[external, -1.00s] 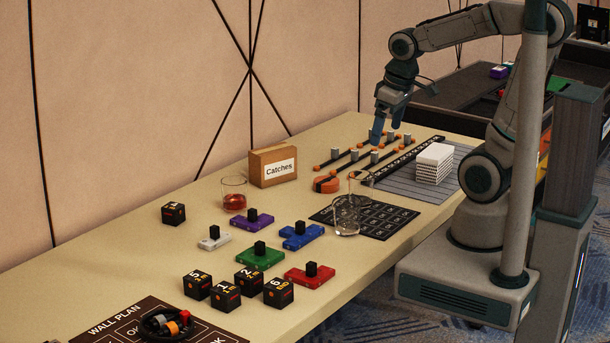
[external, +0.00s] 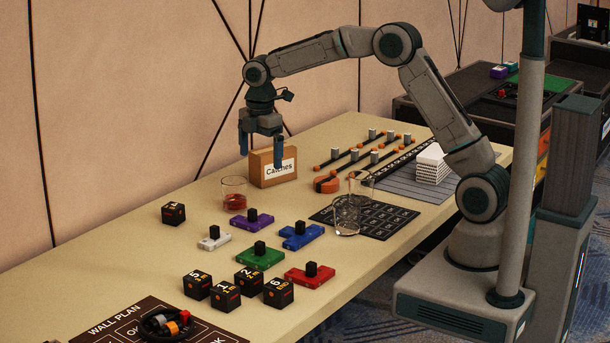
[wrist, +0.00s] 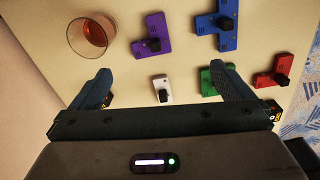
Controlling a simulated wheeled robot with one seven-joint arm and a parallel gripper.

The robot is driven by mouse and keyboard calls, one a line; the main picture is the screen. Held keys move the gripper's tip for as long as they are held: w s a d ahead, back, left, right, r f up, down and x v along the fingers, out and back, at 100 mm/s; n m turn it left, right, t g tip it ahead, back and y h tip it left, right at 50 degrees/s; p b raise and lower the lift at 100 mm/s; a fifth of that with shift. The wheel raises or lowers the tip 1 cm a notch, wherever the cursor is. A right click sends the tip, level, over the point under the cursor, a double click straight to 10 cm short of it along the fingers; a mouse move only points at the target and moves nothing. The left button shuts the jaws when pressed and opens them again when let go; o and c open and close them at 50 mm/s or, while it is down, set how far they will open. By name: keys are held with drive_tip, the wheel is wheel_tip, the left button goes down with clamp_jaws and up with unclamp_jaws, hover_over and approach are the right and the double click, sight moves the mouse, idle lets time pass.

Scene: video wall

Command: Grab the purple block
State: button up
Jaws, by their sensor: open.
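The purple block (external: 252,222) lies on the table in the external view, a flat piece with a black knob on top. It also shows in the wrist view (wrist: 155,28), above and between my fingers in the picture. My gripper (external: 261,160) is open and empty, with its blue fingers pointing down. It hangs above the table in front of the Catches box, higher than the purple block and apart from it. The wrist view shows my gripper (wrist: 160,88) with its two fingers spread wide.
Near the purple block are a glass of red liquid (external: 234,194), a white block (external: 214,239), a blue block (external: 302,235), a green block (external: 260,258) and a red block (external: 309,275). Black numbered cubes (external: 225,292) stand in front. The Catches box (external: 272,167) and clear glasses (external: 347,214) stand behind.

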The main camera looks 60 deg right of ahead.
sight(249, 212)
drive_tip(key=shift+n, duration=0.8)
drive_tip(key=w+f, duration=0.1)
drive_tip(key=f, duration=0.6)
drive_tip(key=w+a+f, duration=0.1)
drive_tip(key=f, duration=0.3)
drive_tip(key=shift+w+f, duration=0.3)
drive_tip(key=shift+w, duration=0.05)
drive_tip(key=shift+w+a+f, duration=0.1)
drive_tip(key=shift+a+f, duration=0.05)
drive_tip(key=shift+f, duration=1.2)
drive_tip(key=shift+w+a+f, duration=0.1)
drive_tip(key=shift+a+f, duration=0.05)
drive_tip(key=shift+f, duration=1.2)
drive_tip(key=c, duration=1.2)
